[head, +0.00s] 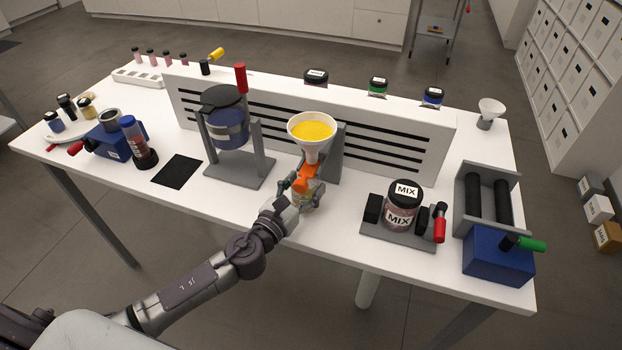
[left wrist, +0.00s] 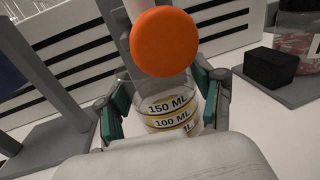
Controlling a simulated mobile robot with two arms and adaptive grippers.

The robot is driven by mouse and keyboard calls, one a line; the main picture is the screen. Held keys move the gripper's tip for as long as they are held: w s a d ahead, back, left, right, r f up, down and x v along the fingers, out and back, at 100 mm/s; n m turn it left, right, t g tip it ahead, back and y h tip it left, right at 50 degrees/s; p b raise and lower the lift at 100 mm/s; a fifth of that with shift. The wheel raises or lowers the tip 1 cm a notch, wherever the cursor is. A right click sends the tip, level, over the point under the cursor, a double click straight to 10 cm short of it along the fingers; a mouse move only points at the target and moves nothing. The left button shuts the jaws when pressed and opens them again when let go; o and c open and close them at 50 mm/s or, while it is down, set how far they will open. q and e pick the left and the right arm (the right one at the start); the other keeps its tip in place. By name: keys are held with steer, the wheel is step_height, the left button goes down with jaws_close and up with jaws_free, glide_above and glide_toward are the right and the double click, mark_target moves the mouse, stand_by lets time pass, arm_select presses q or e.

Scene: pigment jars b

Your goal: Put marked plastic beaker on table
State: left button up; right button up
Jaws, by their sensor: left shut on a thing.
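The marked plastic beaker (head: 307,199) is clear, with "150 ML" and "100 ML" labels that show in the left wrist view (left wrist: 171,118). It is upright, below the orange part (head: 307,177) under the white hopper. My left gripper (head: 297,190) is shut on the beaker, with a finger on either side of it in the left wrist view (left wrist: 166,103). Yellow bands show at the labels; I cannot tell whether powder is inside. The beaker's base is mostly hidden, so I cannot tell whether it touches the white table (head: 335,232). My right gripper is not in view.
The white hopper (head: 311,131) holds yellow powder above the beaker. A slotted white panel (head: 405,146) stands behind. A grey stand with a blue vessel (head: 226,125) is left; a MIX jar (head: 403,207) on a grey base is right. Bare table lies around the black mat (head: 177,171).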

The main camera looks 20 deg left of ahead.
mark_target(311, 182)
arm_select(q)
steer(key=x, duration=0.3)
steer(key=shift+r, duration=0.15)
steer(key=shift+w+f, duration=0.1)
steer(key=shift+f, duration=0.95)
steer(key=shift+r, duration=0.15)
steer(key=shift+b, duration=0.35)
steer(key=o, duration=1.1)
steer(key=shift+o, duration=0.2)
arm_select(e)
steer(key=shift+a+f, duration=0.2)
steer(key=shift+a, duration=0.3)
arm_select(q)
steer(key=shift+s, duration=0.2)
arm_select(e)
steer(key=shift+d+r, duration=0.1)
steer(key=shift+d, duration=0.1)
